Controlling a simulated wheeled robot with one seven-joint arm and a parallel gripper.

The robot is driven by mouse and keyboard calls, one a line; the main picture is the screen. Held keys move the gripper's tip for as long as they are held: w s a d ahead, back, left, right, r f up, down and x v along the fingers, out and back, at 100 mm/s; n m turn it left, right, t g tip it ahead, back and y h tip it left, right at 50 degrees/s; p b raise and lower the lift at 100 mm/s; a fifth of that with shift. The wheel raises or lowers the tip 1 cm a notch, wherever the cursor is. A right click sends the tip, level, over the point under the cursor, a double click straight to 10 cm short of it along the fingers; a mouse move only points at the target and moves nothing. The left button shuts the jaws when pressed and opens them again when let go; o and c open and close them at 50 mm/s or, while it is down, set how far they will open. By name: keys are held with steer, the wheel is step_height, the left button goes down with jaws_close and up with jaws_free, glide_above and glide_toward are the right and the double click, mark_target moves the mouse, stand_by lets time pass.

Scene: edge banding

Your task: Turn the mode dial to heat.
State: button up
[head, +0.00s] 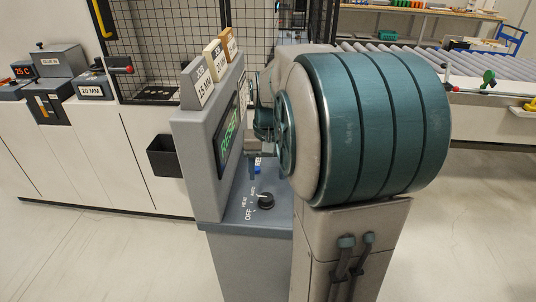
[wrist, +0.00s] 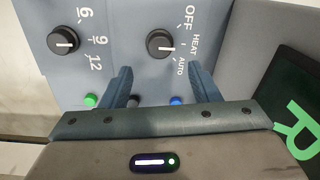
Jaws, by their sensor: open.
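The mode dial (wrist: 156,43) is a round black knob with a white mark, on the grey-blue panel in the wrist view. OFF, HEAT and AUTO are printed to its right. Its white mark points right, roughly toward HEAT; I cannot tell the exact setting. In the head view the mode dial (head: 266,202) sits on the ledge below the screen. My gripper (wrist: 160,70) is open and empty, its two blue fingers apart, with the dial ahead of the gap between them. In the head view my gripper (head: 254,165) is partly hidden behind my arm, above the ledge.
A second black dial (wrist: 63,41) marked 6, 9, 12 is left of the mode dial. A green button (wrist: 91,100) and a blue button (wrist: 176,100) lie near the fingers. The screen (head: 228,132) stands upright beside my gripper, with a black bin (head: 163,156) farther left.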

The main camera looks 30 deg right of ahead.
step_height(320, 180, up, 6)
steer(key=shift+f, duration=0.1)
stand_by(0.5)
